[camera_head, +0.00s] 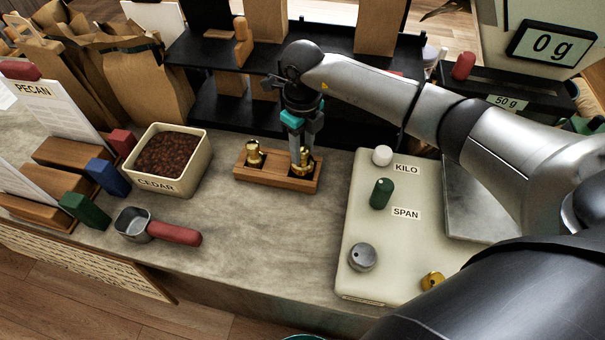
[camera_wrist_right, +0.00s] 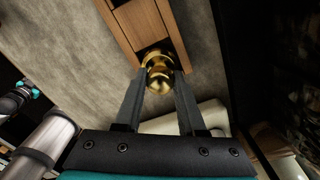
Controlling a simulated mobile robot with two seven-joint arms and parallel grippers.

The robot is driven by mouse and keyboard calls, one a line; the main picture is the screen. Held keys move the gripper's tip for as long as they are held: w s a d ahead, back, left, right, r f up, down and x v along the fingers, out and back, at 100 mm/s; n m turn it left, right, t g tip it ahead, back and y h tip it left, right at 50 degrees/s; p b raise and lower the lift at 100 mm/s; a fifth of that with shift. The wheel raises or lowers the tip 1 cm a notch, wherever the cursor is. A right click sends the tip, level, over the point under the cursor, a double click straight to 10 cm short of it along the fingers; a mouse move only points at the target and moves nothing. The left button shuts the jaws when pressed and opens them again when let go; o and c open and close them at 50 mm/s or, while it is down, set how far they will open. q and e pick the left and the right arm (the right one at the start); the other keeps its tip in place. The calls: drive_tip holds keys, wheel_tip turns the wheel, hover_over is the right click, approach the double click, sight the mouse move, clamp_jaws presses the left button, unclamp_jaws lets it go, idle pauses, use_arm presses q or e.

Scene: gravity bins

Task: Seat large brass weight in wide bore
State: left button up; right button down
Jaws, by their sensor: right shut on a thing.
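A wooden block (camera_head: 276,177) lies on the counter, its bores mostly hidden. One brass weight (camera_head: 254,153) stands at its left end. My right gripper (camera_head: 302,158) reaches down over the right end and is shut on a second brass weight (camera_head: 306,165). In the right wrist view this brass weight (camera_wrist_right: 158,77) sits between the fingertips, over the end of the wooden block (camera_wrist_right: 147,20). A dark recess shows beside it; whether its base is inside a bore is hidden. I cannot tell from its size which weight is the large one.
A cedar bin (camera_head: 184,178) and a red-handled scoop (camera_head: 150,226) are left of the block. A cream panel (camera_head: 357,207) with green, white, grey and brass-coloured knobs is on the right. A black shelf (camera_head: 223,80) stands behind. The counter in front of the block is clear.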

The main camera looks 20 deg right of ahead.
drive_tip(key=shift+f+b, duration=0.3)
idle(0.5)
drive_tip(key=shift+c, duration=2.1)
unclamp_jaws()
drive_tip(key=shift+f, duration=0.1)
wheel_tip(320, 180, up, 15)
drive_tip(key=shift+s, duration=0.15)
